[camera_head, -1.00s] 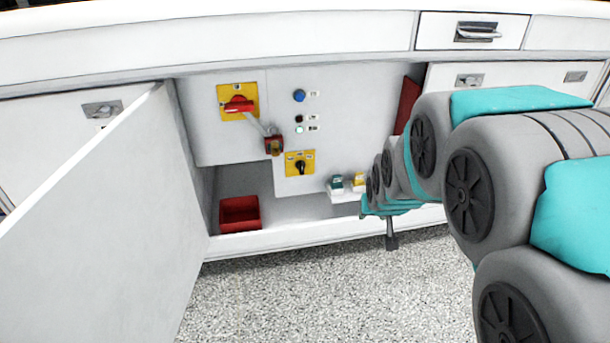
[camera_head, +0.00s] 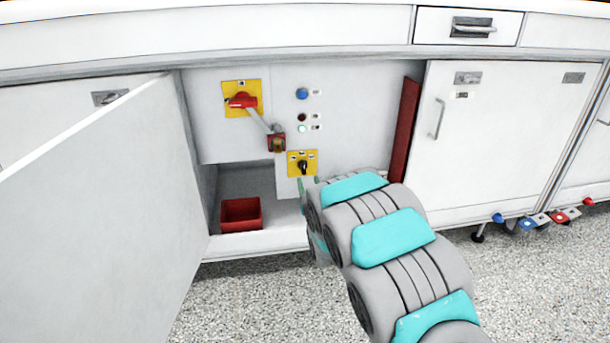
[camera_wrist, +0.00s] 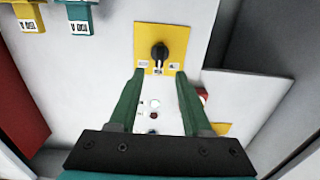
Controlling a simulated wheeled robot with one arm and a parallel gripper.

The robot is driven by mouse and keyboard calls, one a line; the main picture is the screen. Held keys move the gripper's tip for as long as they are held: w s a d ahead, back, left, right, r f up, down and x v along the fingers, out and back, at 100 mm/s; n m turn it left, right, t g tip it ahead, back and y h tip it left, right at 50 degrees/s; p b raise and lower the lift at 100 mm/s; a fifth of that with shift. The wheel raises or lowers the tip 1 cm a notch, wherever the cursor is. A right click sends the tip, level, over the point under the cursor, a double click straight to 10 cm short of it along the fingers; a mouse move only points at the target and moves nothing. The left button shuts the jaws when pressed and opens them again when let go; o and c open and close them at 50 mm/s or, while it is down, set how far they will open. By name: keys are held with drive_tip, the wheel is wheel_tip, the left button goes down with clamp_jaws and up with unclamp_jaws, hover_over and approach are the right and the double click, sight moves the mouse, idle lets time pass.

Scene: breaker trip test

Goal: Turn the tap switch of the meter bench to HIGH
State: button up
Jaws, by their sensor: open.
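The tap switch (camera_head: 303,166) is a black knob on a yellow plate, low on the grey panel inside the open cabinet. In the wrist view the knob (camera_wrist: 159,51) is upside down, with three small labels on the plate. Its pale mark seems to point at the middle label; the lettering is too small to read. My gripper (camera_wrist: 160,74) is open and empty. Its two green fingers point at the plate, their tips just short of the knob in the picture, one to each side. In the head view my arm mostly hides the gripper.
Above the switch are a red rotary handle (camera_head: 242,101) with a padlock (camera_head: 276,143) and several indicator lights (camera_head: 302,117). A red bin (camera_head: 241,214) sits low left. The open door (camera_head: 95,190) stands at the left. Green (camera_wrist: 78,20) and yellow (camera_wrist: 30,14) parts show in the wrist view.

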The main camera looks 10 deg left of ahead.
sight(304, 169)
drive_tip(key=shift+b+x, duration=0.45)
drive_tip(key=shift+x, duration=3.45)
clamp_jaws()
